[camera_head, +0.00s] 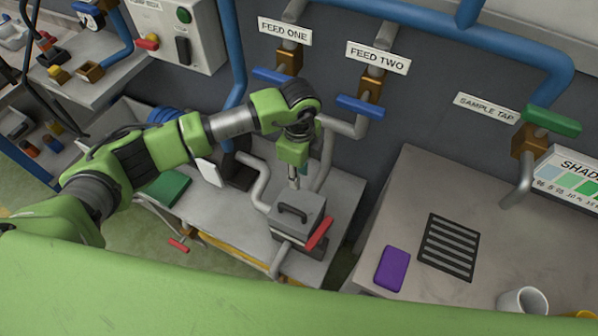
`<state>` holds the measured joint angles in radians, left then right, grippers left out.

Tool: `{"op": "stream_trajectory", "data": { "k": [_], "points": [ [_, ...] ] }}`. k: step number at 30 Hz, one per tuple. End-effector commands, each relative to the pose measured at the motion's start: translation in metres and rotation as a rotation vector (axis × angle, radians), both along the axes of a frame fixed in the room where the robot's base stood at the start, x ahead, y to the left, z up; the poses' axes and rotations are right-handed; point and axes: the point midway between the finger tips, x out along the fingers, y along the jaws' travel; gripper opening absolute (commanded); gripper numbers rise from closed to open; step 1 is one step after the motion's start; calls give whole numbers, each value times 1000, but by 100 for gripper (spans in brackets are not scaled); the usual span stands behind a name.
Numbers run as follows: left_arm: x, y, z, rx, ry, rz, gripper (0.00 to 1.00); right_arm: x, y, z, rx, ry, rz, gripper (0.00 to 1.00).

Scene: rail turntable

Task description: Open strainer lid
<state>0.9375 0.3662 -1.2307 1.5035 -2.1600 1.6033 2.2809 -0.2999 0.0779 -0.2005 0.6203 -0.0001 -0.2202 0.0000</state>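The strainer (283,231) is a grey box on the low bench, joined to grey pipes. Its square grey lid (312,207) is on top and looks closed, with a dark arched handle (292,210) on it. A red lever (319,233) slants along the strainer's right side. My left gripper (294,183) points down just above and behind the lid handle. It looks apart from the handle, but contact is hard to judge. Its fingers are small and seen end-on, so their opening does not show. My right gripper is not in view.
Grey pipes with blue-handled valves, labelled FEED ONE (285,31) and FEED TWO (377,57), stand behind the strainer. The right table (410,200) holds a black grate (449,246), a purple block (392,268) and a white cup (522,301). A green book-like block (168,188) lies left.

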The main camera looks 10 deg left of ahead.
Motion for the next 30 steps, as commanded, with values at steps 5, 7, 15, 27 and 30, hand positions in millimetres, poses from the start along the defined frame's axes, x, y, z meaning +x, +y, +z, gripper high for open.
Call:
{"op": "stream_trajectory", "data": {
  "k": [5, 7, 15, 27, 30],
  "points": [
    [0, 0, 0, 0, 0, 0, 0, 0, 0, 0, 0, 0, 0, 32],
    [0, 0, 0, 0, 0, 0, 0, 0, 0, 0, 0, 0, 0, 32],
    [0, 0, 1, 0, 0, 0, 28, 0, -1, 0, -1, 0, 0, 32],
    [1, 0, 24, -1, -3, 0, 28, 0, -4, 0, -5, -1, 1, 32],
    [2, 0, 46, -2, -5, 0, 28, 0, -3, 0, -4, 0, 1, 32]
  ]
}}
